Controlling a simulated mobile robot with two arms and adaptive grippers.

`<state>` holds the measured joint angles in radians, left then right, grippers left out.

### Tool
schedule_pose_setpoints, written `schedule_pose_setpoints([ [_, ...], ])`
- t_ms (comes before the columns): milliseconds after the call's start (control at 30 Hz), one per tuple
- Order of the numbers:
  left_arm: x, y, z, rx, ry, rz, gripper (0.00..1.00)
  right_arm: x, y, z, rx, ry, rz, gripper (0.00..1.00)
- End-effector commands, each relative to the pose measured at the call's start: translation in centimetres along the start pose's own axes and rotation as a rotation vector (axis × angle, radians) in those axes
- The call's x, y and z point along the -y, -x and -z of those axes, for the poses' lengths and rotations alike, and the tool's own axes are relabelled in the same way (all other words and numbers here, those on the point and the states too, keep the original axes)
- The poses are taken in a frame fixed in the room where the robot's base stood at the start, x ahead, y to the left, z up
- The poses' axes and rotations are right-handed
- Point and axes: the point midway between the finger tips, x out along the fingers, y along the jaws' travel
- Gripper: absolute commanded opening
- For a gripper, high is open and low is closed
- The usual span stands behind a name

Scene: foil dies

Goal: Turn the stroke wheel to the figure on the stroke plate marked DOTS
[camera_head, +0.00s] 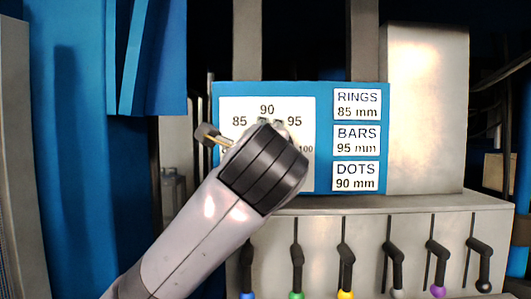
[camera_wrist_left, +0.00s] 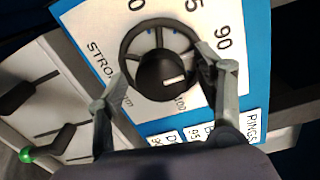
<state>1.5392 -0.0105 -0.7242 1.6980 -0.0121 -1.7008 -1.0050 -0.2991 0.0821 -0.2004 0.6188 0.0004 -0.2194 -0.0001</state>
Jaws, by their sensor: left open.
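The stroke wheel (camera_wrist_left: 130,57) is a dark spoked ring with a black hub and a white mark on it. In the left wrist view the mark points right, towards plate hidden by a finger; I cannot tell which figure it meets. The white stroke plate (camera_head: 236,106) shows 85, 90, 95 and 100. The DOTS label (camera_head: 356,176) reads 90 mm. My left gripper (camera_wrist_left: 165,84) is open, its fingers on either side of the wheel; contact is unclear. In the head view my left wrist hides the wheel. My right gripper is not in view.
The RINGS label (camera_head: 357,104) reads 85 mm and the BARS label (camera_head: 356,140) 95 mm. Below the blue panel (camera_head: 321,96), several black levers with coloured knobs, one yellow (camera_head: 345,295), stand along a grey console (camera_head: 430,205). A blue post (camera_head: 65,150) stands left.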

Motion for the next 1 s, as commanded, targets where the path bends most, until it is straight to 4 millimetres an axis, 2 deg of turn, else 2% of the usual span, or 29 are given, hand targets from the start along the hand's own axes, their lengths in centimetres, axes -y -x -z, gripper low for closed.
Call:
schedule_pose_setpoints([
  [167,0.2,1.9,0.1,-0.003,0.0,0.005,0.63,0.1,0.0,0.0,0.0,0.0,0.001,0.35],
  [500,0.1,9.5,0.5,-0.013,-0.001,0.007,0.63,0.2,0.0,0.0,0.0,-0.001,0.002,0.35],
  [667,0.5,10.7,1.0,-0.021,-0.004,0.024,0.63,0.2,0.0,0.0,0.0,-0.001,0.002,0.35],
  [1000,0.0,11.8,0.2,-0.004,0.0,0.003,0.63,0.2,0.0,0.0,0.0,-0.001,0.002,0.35],
])
